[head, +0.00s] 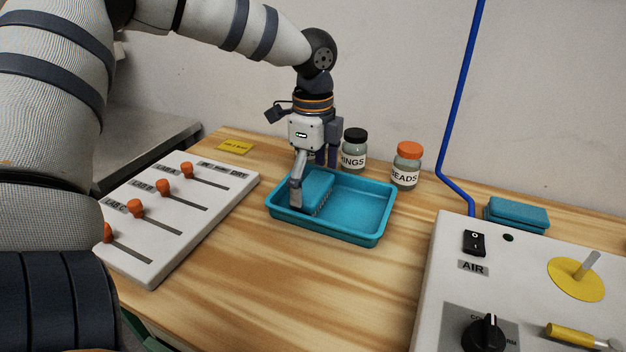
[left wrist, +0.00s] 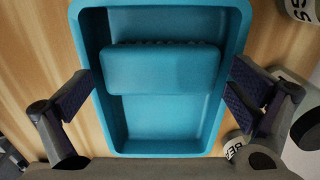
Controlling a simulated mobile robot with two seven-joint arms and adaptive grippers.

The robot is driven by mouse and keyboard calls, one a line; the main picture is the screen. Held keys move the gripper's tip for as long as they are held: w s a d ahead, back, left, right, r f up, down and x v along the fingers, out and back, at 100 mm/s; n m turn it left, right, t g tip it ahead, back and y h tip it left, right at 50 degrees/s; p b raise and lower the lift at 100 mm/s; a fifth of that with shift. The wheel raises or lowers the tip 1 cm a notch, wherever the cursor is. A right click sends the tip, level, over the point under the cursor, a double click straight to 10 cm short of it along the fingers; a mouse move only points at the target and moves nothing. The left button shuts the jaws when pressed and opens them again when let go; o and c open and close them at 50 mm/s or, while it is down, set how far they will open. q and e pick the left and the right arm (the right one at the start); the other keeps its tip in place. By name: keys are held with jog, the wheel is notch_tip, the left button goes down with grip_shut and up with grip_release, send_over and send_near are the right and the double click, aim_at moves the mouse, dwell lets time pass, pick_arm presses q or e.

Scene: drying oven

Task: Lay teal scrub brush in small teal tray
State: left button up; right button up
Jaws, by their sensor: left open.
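The small teal tray (head: 360,212) stands on the wooden bench in the head view and also fills the middle of the left wrist view (left wrist: 165,140). The teal scrub brush (head: 319,186) is inside it, in the left part in the head view. In the left wrist view the brush (left wrist: 160,70) lies across the tray, with bristles showing along its upper edge. My left gripper (head: 313,178) is open over the brush. In the left wrist view its fingers are wide apart, one on each side of the brush, with gaps between. My right gripper is out of view.
Two labelled jars, one black-capped (head: 355,148) and one orange-capped (head: 407,165), stand behind the tray. A slider panel (head: 180,215) with orange knobs is at left. A white control box (head: 450,275) is at right, with a teal block (head: 517,213) behind it.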

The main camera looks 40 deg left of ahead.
aim_at(313, 185)
pick_arm(q)
notch_tip(313, 185, up, 12)
dwell(0.6)
